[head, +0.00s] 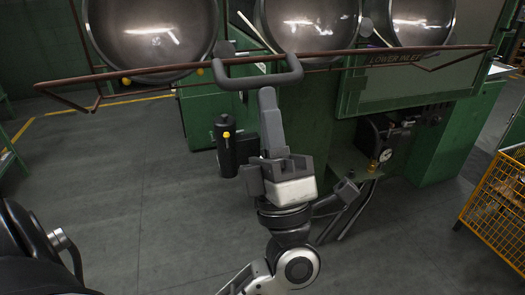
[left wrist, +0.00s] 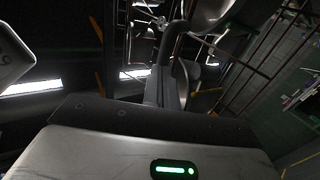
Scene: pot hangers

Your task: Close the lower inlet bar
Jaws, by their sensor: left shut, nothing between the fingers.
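The lower inlet bar (head: 170,70) is a long, thin, reddish-brown rail across the top of the head view, with bent ends. The left wrist view shows the fingers (left wrist: 162,88) beside a curved grey piece, probably the handle (left wrist: 184,75). My right gripper is not in view.
Large round metal pans (head: 150,35) hang behind the bar. A green machine (head: 440,135) marked LOWER INLET stands behind, with a gauge and pipes (head: 375,160) below. A yellow mesh crate (head: 498,205) stands at the right. The grey floor (head: 125,165) at the left is clear.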

